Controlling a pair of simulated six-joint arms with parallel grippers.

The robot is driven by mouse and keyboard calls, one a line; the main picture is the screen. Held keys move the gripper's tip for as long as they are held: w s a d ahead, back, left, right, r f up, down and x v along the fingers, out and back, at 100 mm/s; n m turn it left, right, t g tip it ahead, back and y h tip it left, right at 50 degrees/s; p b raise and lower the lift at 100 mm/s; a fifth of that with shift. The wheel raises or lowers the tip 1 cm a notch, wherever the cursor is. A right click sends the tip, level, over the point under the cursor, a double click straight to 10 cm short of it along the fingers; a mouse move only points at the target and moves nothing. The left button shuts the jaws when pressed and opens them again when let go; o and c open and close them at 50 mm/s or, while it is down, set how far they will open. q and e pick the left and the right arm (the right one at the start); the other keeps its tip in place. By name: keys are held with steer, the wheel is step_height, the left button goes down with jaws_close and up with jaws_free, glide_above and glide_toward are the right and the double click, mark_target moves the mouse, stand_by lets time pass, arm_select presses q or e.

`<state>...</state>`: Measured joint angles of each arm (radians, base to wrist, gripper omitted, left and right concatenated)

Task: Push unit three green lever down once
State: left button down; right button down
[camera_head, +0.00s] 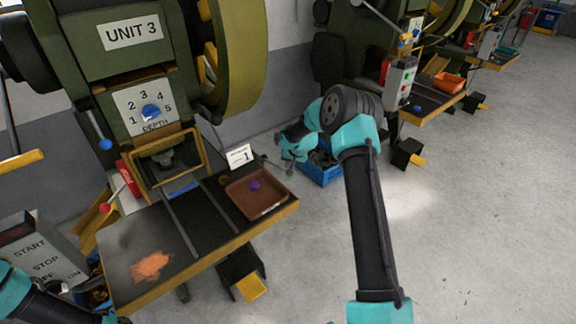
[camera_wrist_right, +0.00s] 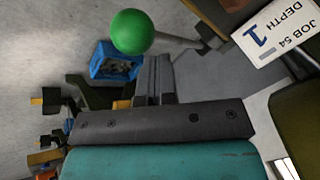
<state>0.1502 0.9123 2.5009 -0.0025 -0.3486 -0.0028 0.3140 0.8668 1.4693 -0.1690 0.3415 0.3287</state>
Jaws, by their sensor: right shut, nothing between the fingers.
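The green lever shows in the right wrist view as a round green knob (camera_wrist_right: 132,31) on a grey rod that runs right toward the machine. The Unit 3 press (camera_head: 112,62) stands at left in the head view, with its table (camera_head: 125,235) in front. My right gripper (camera_head: 281,139) is beside the table's far right corner, partly hidden by its own wrist. In the wrist view its dark fingers (camera_wrist_right: 154,80) are shut and empty, just below and right of the knob. Whether they touch it cannot be told. The left gripper is out of view; part of my left arm shows at lower left.
A brown tray (camera_head: 272,204) with a purple piece lies on the press table. A card reading 1 (camera_head: 239,156) stands behind it. A blue crate (camera_head: 321,172) is on the floor beyond. A START/STOP box (camera_head: 40,250) is at lower left. Floor at right is clear.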

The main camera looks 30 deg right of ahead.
steer(key=shift+w+r, duration=0.3)
steer(key=shift+r, duration=0.5)
steer(key=shift+w+r, duration=0.3)
steer(key=shift+r, duration=0.5)
steer(key=shift+a, duration=0.1)
steer(key=r, duration=0.1)
steer(key=w+r, duration=0.1)
steer(key=r, duration=0.2)
steer(key=shift+w+a+r, duration=0.1)
steer(key=shift+w+r, duration=0.25)
steer(key=shift+w, duration=0.05)
